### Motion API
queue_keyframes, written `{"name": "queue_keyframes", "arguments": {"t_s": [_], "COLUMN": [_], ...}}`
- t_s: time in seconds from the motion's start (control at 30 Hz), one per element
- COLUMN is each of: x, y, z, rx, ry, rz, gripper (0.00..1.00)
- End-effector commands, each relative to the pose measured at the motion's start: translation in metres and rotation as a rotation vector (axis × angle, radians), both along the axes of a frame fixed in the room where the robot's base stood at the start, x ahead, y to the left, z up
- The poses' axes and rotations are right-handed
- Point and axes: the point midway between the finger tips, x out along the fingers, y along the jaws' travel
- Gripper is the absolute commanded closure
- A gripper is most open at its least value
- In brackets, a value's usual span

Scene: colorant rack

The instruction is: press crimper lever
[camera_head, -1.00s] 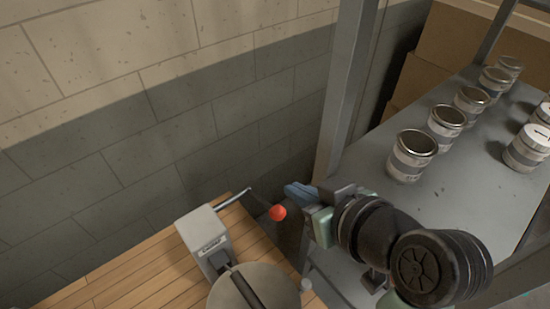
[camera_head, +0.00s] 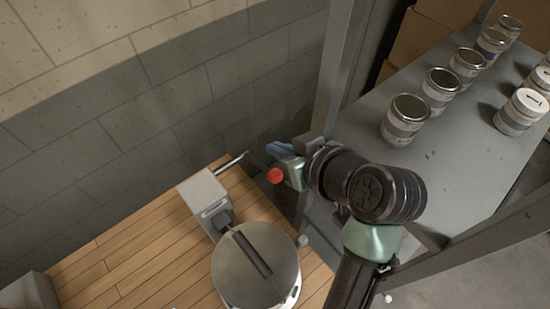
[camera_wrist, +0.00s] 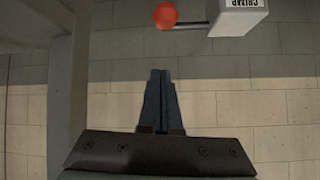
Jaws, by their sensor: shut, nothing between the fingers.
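The crimper (camera_head: 205,194) is a grey box on the wooden table, and its label shows in the wrist view (camera_wrist: 238,17). Its thin metal lever (camera_head: 232,161) points up and right from the box, with a red ball knob (camera_head: 275,176) at the end. The knob also shows at the top of the wrist view (camera_wrist: 165,15). My gripper (camera_head: 272,148) is shut and empty, with its blue fingers just behind the knob in the head view. In the wrist view the fingertips (camera_wrist: 160,74) point toward the knob with a gap in the picture. I cannot tell whether they touch.
A round lidded can (camera_head: 237,284) stands in front of the crimper. A grey rack shelf (camera_head: 440,165) with several cans is at the right, its upright post (camera_head: 340,70) close to my gripper. A brick wall (camera_head: 130,110) is behind.

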Motion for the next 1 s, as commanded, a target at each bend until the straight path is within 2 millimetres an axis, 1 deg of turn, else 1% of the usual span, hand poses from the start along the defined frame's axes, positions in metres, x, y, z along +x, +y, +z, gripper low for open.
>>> {"name": "queue_keyframes", "arguments": {"t_s": [0.03,0.23,0.3,0.5,0.67,1.0], "x": [0.008,0.035,0.023,0.007,0.003,0.003], "y": [0.007,0.024,0.016,0.009,0.007,0.007], "z": [-0.005,-0.031,-0.036,-0.048,-0.051,-0.052], "rx": [0.003,0.001,0.002,0.001,0.001,0.000], "ry": [0.005,0.005,0.006,0.003,-0.001,-0.001], "rz": [0.004,0.002,-0.003,-0.002,-0.001,0.000], "gripper": [1.00,1.00,1.00,1.00,1.00,1.00]}}
